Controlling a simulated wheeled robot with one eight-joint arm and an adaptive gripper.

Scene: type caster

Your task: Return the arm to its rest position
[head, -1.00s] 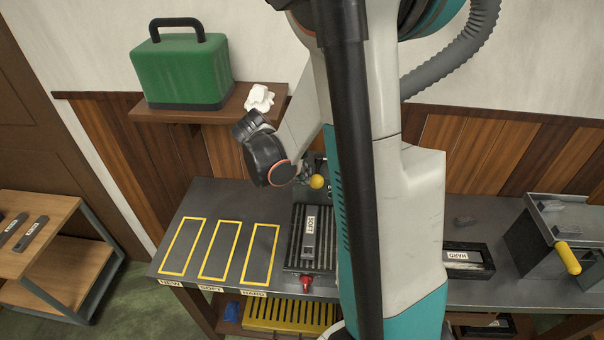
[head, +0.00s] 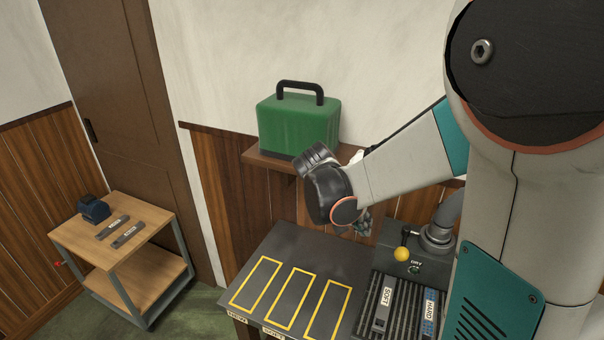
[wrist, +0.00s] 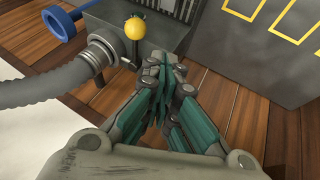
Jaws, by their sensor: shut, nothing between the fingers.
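My arm (head: 400,162) reaches leftward and bends down at the dark wrist joint in the head view. My gripper (head: 362,222) hangs below and behind that joint, small and partly hidden, above the back of the workbench. In the wrist view my gripper (wrist: 165,72) has its green-padded fingers together, with nothing between them. The fingertips appear close to the yellow-knobbed lever (wrist: 134,28); I cannot tell the exact gap, but no grip on it shows. The lever's yellow knob (head: 401,254) also shows in the head view.
The workbench (head: 283,240) has three empty yellow outlines. Bars labelled SOFT (head: 385,308) and HARD (head: 428,315) lie on a ribbed bed. A green case (head: 298,125) sits on a wall shelf behind my wrist. A wooden cart (head: 150,222) stands left. A grey hose (wrist: 45,88) lies near my gripper.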

